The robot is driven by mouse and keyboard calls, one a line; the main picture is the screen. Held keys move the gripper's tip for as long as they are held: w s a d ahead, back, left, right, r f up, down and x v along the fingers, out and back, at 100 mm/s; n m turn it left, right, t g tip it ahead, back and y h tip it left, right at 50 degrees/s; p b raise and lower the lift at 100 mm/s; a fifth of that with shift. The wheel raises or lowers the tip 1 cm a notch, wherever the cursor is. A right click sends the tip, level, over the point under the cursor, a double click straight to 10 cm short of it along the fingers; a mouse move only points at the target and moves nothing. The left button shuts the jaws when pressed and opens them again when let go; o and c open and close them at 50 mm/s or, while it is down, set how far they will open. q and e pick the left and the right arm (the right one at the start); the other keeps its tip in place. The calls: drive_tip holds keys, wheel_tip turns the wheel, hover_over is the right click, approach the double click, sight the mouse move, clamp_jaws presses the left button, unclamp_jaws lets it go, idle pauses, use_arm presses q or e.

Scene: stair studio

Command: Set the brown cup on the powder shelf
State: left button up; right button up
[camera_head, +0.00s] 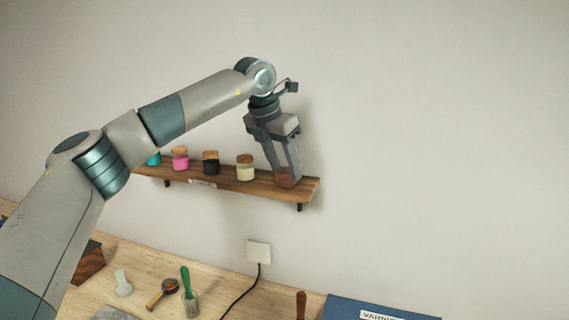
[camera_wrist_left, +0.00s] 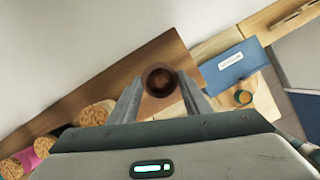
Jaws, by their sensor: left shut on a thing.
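The powder shelf (camera_head: 222,183) is a wooden wall shelf with a small label on its front edge. My left gripper (camera_head: 285,180) points down at the shelf's right end, shut on the brown cup (camera_head: 285,182). In the left wrist view the brown cup (camera_wrist_left: 159,80) shows from above, upright between the fingers, with the shelf (camera_wrist_left: 150,55) under it. I cannot tell whether the cup's base touches the shelf. My right gripper is in neither view.
Corked jars stand left of the cup: cream (camera_head: 245,168), black (camera_head: 211,163), pink (camera_head: 180,159) and teal (camera_head: 154,159). Below are a workbench (camera_head: 110,285) with tools, a wall socket (camera_head: 258,252) with a cable, and a blue labelled box (camera_head: 350,308).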

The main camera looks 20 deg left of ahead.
use_arm(q)
drive_tip(key=shift+d, duration=0.1)
drive_tip(key=shift+f, duration=0.15)
drive_tip(key=o, duration=1)
drive_tip(key=shift+o, duration=0.2)
